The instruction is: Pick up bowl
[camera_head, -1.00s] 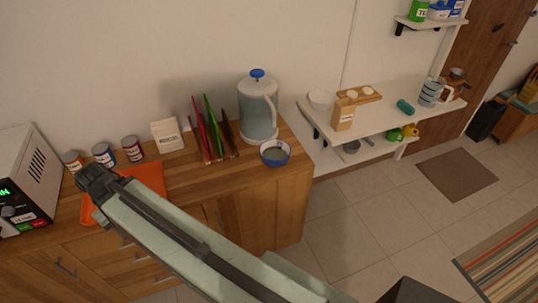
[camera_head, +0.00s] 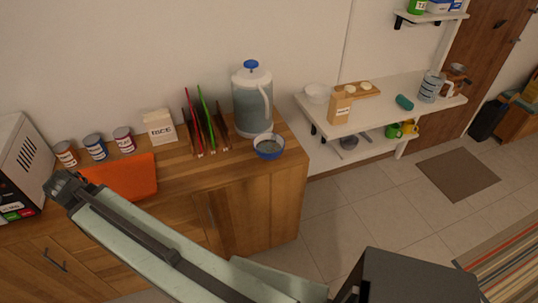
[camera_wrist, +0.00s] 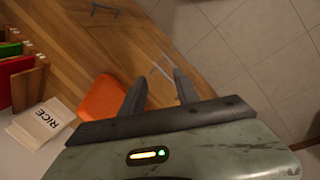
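A white bowl (camera_head: 317,92) stands on the white shelf further right. My gripper (camera_head: 58,184) is at the far left of the head view, over the counter's left part and well apart from both bowls. In the wrist view its two fingers (camera_wrist: 160,88) are spread, with nothing between them. Neither bowl shows in the wrist view.
Upright coloured boards (camera_head: 207,128), a rice packet (camera_head: 160,127) and several cans (camera_head: 95,147) line the wall. A microwave (camera_head: 18,170) stands far left.

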